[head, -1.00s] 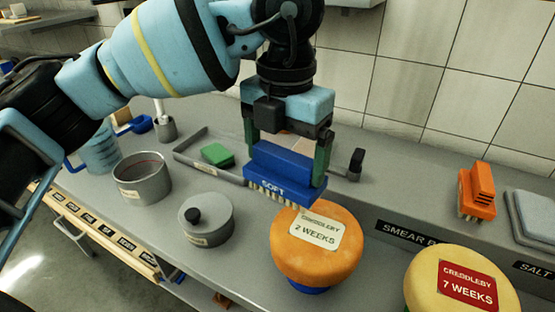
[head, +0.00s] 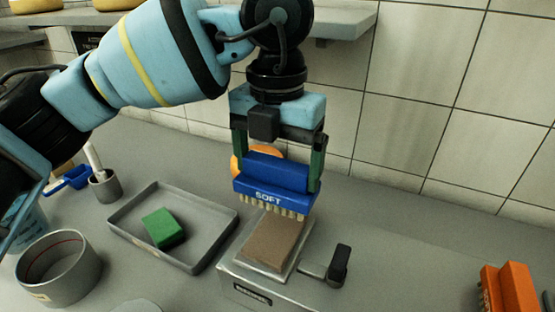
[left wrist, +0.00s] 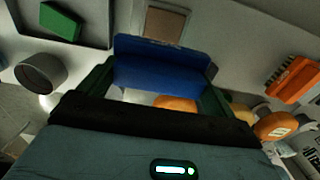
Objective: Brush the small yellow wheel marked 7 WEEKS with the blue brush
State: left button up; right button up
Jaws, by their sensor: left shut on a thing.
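My left gripper (head: 276,178) is shut on the blue brush (head: 270,190), marked SOFT, with its pale bristles pointing down. In the head view the brush appears over or just behind a brown block on a metal stand; I cannot tell if they touch. The brush also shows between the fingers in the left wrist view (left wrist: 160,70). The small yellow wheel marked 7 WEEKS is not in the head view, and I cannot pick it out surely in the left wrist view. An orange wheel with a pale label (left wrist: 277,126) shows there at the right. My right gripper is not in view.
A grey tray (head: 125,232) holds a green block (head: 163,228). The brown block (head: 272,242) lies on the stand, with a black-handled lever (head: 338,265) beside it. A metal ring (head: 60,268) stands at left, an orange brush (head: 510,288) at lower right.

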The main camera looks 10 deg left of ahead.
aim_at(276, 182)
pick_arm(q)
jog(key=shift+s, duration=0.15)
jog(key=shift+f, duration=0.25)
jog(key=shift+f+b, duration=1.15)
jog(key=shift+f, duration=0.3)
jog(key=shift+f+b, duration=0.55)
jog(key=shift+f, duration=0.55)
jog(key=shift+f+b, duration=0.15)
jog(key=shift+b, duration=0.2)
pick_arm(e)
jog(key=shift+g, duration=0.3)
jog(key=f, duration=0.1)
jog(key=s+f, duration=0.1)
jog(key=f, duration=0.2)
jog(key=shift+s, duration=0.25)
pick_arm(q)
jog(key=shift+f, duration=0.5)
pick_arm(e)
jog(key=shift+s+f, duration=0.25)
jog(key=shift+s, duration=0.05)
pick_arm(q)
jog(key=shift+f, duration=0.1)
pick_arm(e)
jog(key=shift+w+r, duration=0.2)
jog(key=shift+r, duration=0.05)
